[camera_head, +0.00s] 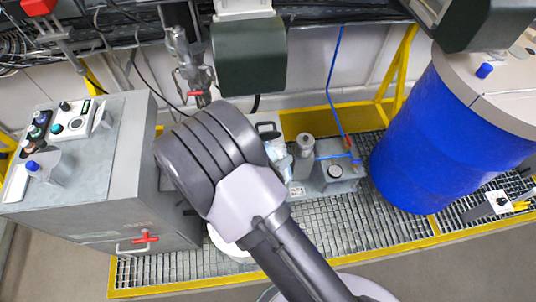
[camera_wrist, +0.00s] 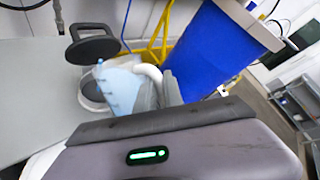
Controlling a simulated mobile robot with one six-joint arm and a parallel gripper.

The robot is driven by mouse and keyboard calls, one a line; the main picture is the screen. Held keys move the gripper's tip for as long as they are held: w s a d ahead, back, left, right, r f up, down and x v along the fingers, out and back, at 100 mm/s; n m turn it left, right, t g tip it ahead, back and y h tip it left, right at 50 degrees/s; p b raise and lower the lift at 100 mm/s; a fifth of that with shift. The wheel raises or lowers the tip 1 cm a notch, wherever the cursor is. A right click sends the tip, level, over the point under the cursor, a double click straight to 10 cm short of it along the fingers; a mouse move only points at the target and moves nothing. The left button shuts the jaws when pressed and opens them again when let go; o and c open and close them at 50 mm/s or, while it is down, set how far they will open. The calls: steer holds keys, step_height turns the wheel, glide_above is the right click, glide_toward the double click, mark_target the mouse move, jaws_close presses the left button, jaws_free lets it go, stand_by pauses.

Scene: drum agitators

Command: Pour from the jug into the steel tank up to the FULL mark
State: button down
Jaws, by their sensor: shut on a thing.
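My gripper is shut on the pale translucent jug (camera_wrist: 120,88); in the wrist view its fingers (camera_wrist: 158,90) close at the white handle (camera_wrist: 150,74). The jug shows blue marks on its side and appears tilted; I cannot tell its liquid level. In the head view the jug (camera_head: 278,152) is partly hidden behind my arm. A dark raised lid (camera_wrist: 92,48) above a round opening (camera_wrist: 92,90) lies just behind the jug. I cannot make out the FULL mark or any pouring stream.
A large blue drum (camera_head: 440,135) stands at the right. A blue hose (camera_head: 333,85) hangs to the tank.

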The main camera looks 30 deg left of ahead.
steer(key=shift+w+a+n+g+h+p, duration=0.5)
steer(key=shift+a+n+g+p, duration=0.15)
steer(key=shift+p, duration=0.8)
stand_by(6.5)
